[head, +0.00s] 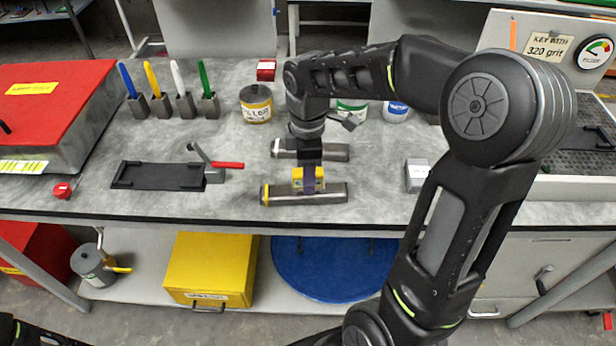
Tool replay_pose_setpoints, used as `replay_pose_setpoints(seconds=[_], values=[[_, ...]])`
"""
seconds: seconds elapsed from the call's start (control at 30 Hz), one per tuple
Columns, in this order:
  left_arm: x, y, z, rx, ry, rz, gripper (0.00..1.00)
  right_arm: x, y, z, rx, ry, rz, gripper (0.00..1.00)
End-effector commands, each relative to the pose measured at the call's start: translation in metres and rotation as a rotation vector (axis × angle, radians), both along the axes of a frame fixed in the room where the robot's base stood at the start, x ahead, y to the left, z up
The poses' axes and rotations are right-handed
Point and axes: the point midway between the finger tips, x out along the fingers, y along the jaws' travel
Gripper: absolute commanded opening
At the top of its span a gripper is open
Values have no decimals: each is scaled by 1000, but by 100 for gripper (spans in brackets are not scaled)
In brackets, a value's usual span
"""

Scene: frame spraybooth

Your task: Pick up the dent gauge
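A small yellow block (298,176), which looks like the dent gauge, sits on or just above the front metal tube (330,194) near the middle of the bench. My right gripper (309,182) points straight down at it, with a dark finger in front of the block's middle. The far finger is hidden, so I cannot tell whether the gripper is open or closed on the block. My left gripper is not in view; only a dark part of mine shows at the bottom left corner.
A second metal tube (338,152) lies behind. A toggle clamp with a red handle (228,165) and a black tray (150,176) are left. A grey block (417,175) is right.

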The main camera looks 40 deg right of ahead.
Motion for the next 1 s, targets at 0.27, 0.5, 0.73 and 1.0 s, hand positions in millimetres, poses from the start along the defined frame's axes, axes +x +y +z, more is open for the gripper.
replay_pose_setpoints(seconds=[0.27, 0.5, 0.73, 1.0], values=[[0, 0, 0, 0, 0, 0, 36, 0, 0, -2, -1, -1, 0, 53], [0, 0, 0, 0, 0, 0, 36, 0, 0, -2, 0, -1, 0, 53], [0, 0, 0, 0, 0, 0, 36, 0, 0, -1, 0, -1, 0, 42], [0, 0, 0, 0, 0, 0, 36, 0, 0, -1, 0, -1, 0, 20]])
